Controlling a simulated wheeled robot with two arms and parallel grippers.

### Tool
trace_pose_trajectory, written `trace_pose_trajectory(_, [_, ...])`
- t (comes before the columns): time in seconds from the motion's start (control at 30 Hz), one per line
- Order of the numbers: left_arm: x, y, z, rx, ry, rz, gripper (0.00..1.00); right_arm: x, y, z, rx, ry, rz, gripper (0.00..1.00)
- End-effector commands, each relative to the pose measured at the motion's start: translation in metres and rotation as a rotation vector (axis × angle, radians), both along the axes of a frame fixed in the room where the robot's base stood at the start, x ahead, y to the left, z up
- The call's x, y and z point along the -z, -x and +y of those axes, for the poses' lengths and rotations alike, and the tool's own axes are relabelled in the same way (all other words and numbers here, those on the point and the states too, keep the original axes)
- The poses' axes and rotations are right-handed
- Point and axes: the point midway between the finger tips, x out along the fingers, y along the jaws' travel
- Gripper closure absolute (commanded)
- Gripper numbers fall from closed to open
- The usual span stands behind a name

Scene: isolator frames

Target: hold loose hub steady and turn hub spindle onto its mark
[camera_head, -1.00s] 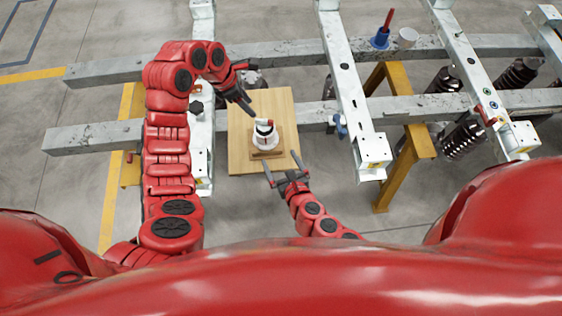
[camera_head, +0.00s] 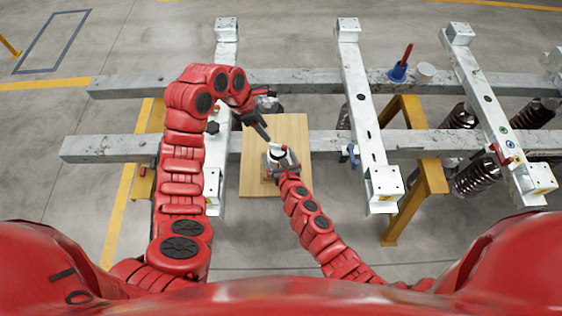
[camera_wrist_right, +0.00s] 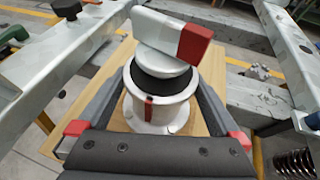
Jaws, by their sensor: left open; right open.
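The hub (camera_wrist_right: 160,108) is a white flanged cylinder with a dark inner ring and a red stripe on its near side. The spindle (camera_wrist_right: 160,32) on top has a pale bar with a red end, which points right, away from the stripe. In the head view the hub (camera_head: 281,154) stands on a wooden board (camera_head: 291,128). My right gripper (camera_wrist_right: 162,82) is open with one finger on each side of the hub; contact is unclear. In the head view my right gripper (camera_head: 283,163) partly covers the hub. My left gripper (camera_head: 263,131) is open, above and just left of the hub.
Grey frame rails (camera_head: 110,149) and pale crossbars (camera_head: 362,110) surround the board. A yellow stand (camera_head: 430,178) and dark coil springs (camera_head: 473,178) are at right.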

Motion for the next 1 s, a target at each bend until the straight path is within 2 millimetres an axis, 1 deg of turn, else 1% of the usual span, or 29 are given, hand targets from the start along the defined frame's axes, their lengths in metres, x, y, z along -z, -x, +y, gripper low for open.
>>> trace_pose_trajectory(0.13, [0.0000,0.0000,0.0000,0.000,0.000,0.000,0.50,0.0008,-0.0054,0.0021,-0.003,-0.001,-0.002,0.00])
trace_pose_trajectory(0.37, [0.0000,0.0000,0.0001,0.000,0.000,0.000,0.50,0.0012,-0.0055,0.0026,-0.003,-0.001,-0.002,0.00])
trace_pose_trajectory(0.4, [0.0000,0.0000,0.0000,0.000,0.000,0.000,0.50,0.0012,-0.0055,0.0026,-0.003,-0.001,-0.002,0.02])
trace_pose_trajectory(0.47, [-0.0001,0.0000,0.0000,0.000,0.000,0.000,0.50,0.0013,-0.0055,0.0026,-0.003,0.000,-0.001,0.13])
trace_pose_trajectory(0.6, [0.0000,0.0000,0.0000,0.000,0.000,0.000,0.50,0.0012,-0.0054,0.0026,-0.003,0.000,-0.001,0.38])
trace_pose_trajectory(0.67, [0.0000,0.0000,0.0000,0.000,0.000,0.000,0.50,0.0013,-0.0054,0.0026,-0.003,0.000,-0.001,0.49])
trace_pose_trajectory(0.7, [0.0000,0.0000,0.0000,0.000,0.000,0.000,0.50,0.0013,-0.0054,0.0026,-0.003,0.000,-0.001,0.56])
trace_pose_trajectory(0.77, [0.0000,0.0000,0.0001,0.000,0.000,0.000,0.50,0.0013,-0.0054,0.0026,-0.003,0.000,-0.001,0.67])
trace_pose_trajectory(0.8, [0.0000,0.0000,0.0000,0.000,0.000,0.000,0.50,0.0014,-0.0053,0.0025,-0.003,0.000,-0.001,0.74])
trace_pose_trajectory(0.87, [0.0000,0.0000,0.0000,0.000,0.000,0.000,0.50,0.0015,-0.0053,0.0025,-0.003,0.000,-0.001,0.85])
trace_pose_trajectory(0.9, [0.0000,0.0000,0.0000,0.000,0.000,0.000,0.50,0.0014,-0.0053,0.0026,-0.003,-0.001,-0.001,0.92])
trace_pose_trajectory(0.93, [0.0000,0.0000,0.0000,0.000,0.000,0.000,0.50,0.0014,-0.0053,0.0026,-0.003,-0.001,-0.001,0.97])
trace_pose_trajectory(0.97, [0.0000,0.0000,0.0000,0.000,0.000,0.000,0.50,0.0014,-0.0053,0.0026,-0.003,-0.001,-0.001,1.00])
trace_pose_trajectory(1.0, [0.0000,0.0000,0.0000,0.000,0.000,0.000,0.50,0.0015,-0.0053,0.0026,-0.003,-0.001,-0.001,1.00])
